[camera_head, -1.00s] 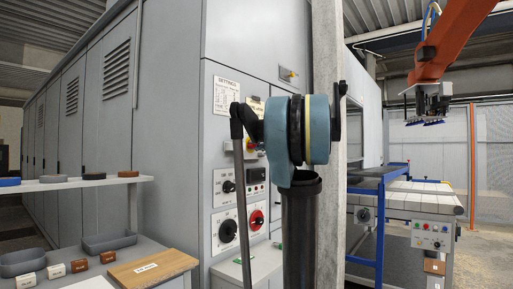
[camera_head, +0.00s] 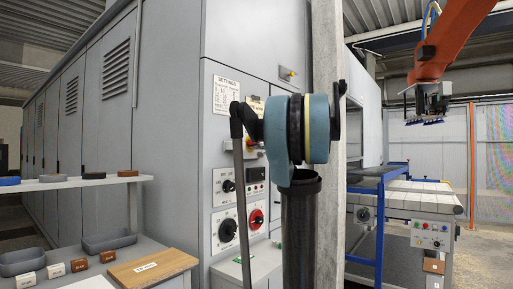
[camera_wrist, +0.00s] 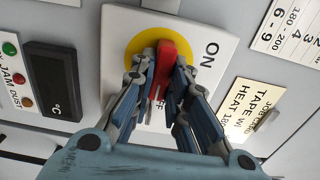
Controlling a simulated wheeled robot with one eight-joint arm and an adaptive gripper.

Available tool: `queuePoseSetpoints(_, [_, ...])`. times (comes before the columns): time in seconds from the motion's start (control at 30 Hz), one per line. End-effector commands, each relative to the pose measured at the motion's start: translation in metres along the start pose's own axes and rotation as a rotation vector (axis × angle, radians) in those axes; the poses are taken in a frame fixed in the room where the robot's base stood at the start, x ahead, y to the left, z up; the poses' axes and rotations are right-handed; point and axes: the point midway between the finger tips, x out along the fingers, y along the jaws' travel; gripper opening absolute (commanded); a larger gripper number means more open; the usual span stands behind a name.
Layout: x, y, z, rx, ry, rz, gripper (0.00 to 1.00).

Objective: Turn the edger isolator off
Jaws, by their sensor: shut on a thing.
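In the wrist view, the isolator's red handle (camera_wrist: 173,58) sits on a yellow disc (camera_wrist: 146,47) on a white plate (camera_wrist: 115,25). ON is printed to the right of the disc. OFF is printed below it and partly covered by the handle and fingers. My gripper (camera_wrist: 158,88) is shut on the red handle, with one finger on each side. The handle runs up and down in this view, its lower end by the OFF lettering. In the head view my arm hides most of the isolator and my gripper.
Beside the isolator is a dark °C display (camera_wrist: 55,82) with coloured lamps. The head view shows a lower red rotary switch (camera_head: 256,219) and black dials (camera_head: 228,230) on the cabinet. A shelf (camera_head: 110,180) and bench with trays stand left. A concrete post rises behind my arm.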

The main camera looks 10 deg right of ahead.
Motion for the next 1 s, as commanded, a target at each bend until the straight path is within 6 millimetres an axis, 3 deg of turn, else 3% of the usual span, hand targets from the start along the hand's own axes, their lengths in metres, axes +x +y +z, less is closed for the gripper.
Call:
queuePoseSetpoints(0.3, [-0.001,0.002,-0.002,0.000,0.006,0.004,0.00])
queuePoseSetpoints(0.33, [-0.001,0.002,-0.002,0.000,0.006,0.004,0.17])
queuePoseSetpoints(0.4, [-0.001,0.002,-0.002,0.000,0.005,0.004,0.33])
queuePoseSetpoints(0.43, [-0.001,0.002,-0.002,0.000,0.005,0.004,0.35])
queuePoseSetpoints(0.77, [-0.001,0.001,0.000,0.000,0.002,0.001,0.35])
queuePoseSetpoints(1.0, [-0.021,0.001,-0.001,0.000,0.004,0.001,0.35])
